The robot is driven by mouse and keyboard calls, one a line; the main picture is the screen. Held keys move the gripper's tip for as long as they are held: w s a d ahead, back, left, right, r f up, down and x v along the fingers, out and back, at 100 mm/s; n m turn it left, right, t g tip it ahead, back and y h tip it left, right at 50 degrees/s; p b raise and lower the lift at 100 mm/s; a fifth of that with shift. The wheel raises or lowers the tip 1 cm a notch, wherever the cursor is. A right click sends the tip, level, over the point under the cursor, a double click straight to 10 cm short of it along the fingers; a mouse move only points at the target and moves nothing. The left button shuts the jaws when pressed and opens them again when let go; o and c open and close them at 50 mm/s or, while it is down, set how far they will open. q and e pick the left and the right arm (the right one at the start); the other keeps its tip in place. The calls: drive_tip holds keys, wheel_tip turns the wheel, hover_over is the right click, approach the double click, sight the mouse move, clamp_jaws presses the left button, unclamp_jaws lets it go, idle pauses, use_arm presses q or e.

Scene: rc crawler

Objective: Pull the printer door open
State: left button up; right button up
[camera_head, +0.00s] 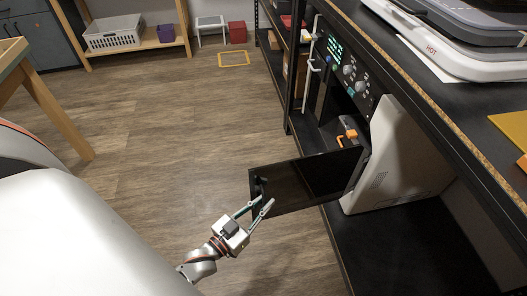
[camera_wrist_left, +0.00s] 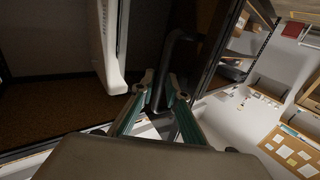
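The printer's dark door (camera_head: 305,182) stands swung out from the printer front (camera_head: 350,70), well open, with its free edge to the left. My left gripper (camera_head: 265,199) is at that free edge. In the left wrist view, a black curved handle (camera_wrist_left: 178,50) runs down between the two fingertips of my left gripper (camera_wrist_left: 160,80). The fingers look shut on it, though the contact itself is partly hidden. My right gripper is not in view.
Inside the opening an orange part (camera_head: 347,136) shows. A white panel (camera_head: 395,155) stands on the black shelf right of the door. The workbench edge (camera_head: 440,100) runs along the right. The wooden floor (camera_head: 170,130) left of the door is clear.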

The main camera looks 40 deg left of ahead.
use_arm(q)
drive_tip(key=s+a, duration=0.1)
drive_tip(key=s, duration=1.1)
drive_tip(key=shift+a, duration=0.3)
